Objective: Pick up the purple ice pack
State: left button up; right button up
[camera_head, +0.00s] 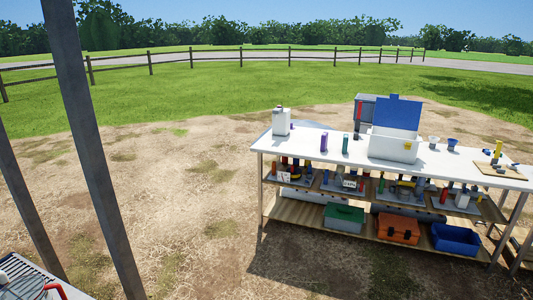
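A small upright purple block (323,142), which looks like the purple ice pack, stands on the white tabletop (300,149) left of the middle. A similar green block (345,144) stands to its right, a small gap apart. Neither of my grippers shows in the head view. The table is some way off to the right, with bare ground before it.
A white cooler (390,149) with its blue lid raised and a white jug (281,122) stand on the table. Shelves below hold tools, a green box (344,218), an orange box (398,228) and a blue bin (456,239). Grey posts (95,150) stand at left.

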aim_at(324, 137)
jog(key=i, duration=1.95)
